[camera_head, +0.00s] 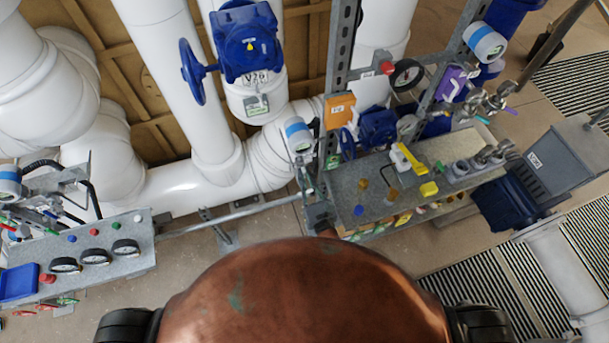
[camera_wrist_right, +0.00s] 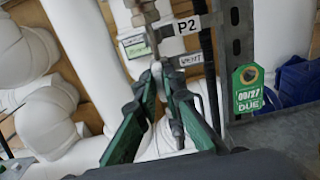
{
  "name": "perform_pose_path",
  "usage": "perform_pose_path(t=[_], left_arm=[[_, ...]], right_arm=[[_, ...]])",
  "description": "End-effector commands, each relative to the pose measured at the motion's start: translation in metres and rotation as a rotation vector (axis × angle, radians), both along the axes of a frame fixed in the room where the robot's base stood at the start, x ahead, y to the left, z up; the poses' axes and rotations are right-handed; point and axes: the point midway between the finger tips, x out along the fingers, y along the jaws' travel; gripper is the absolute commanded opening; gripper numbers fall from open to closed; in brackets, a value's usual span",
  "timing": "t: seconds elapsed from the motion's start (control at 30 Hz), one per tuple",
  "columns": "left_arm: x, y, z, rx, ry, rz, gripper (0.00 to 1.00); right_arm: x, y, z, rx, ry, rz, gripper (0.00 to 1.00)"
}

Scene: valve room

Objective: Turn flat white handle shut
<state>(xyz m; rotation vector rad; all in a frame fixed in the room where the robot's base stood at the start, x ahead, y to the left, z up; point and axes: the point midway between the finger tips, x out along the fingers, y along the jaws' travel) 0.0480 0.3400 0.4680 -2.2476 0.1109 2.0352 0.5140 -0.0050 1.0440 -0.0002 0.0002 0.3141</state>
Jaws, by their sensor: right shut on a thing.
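My right gripper (camera_head: 308,186) is at the left side of the upright metal strut in the head view, small and partly hidden. In the right wrist view its dark green fingers (camera_wrist_right: 157,74) come together just below a metal fitting beside the P2 label (camera_wrist_right: 187,27). They are shut on a small part there, which I take for the flat white handle; the fingertips hide most of it, and its angle cannot be told. My left gripper is not in view.
A perforated strut (camera_wrist_right: 238,55) with a green tag (camera_wrist_right: 248,88) stands right of the fingers. A blue-banded transmitter (camera_head: 298,135) sits above the gripper. A grey bench (camera_head: 350,185) with coloured knobs and a yellow handle (camera_head: 408,159) lies to the right. White pipes fill the background.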

Motion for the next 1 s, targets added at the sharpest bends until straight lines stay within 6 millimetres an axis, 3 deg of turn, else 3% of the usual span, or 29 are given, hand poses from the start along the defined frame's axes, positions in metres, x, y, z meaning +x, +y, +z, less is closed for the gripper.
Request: perform_pose_path(t=[0.57,1.0], left_arm=[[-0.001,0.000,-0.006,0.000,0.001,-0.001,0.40],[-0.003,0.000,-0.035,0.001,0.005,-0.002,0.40]], right_arm=[[0.000,0.000,-0.001,0.056,0.017,0.000,0.00],[0.000,-0.002,-0.003,0.386,0.124,0.000,0.00]])
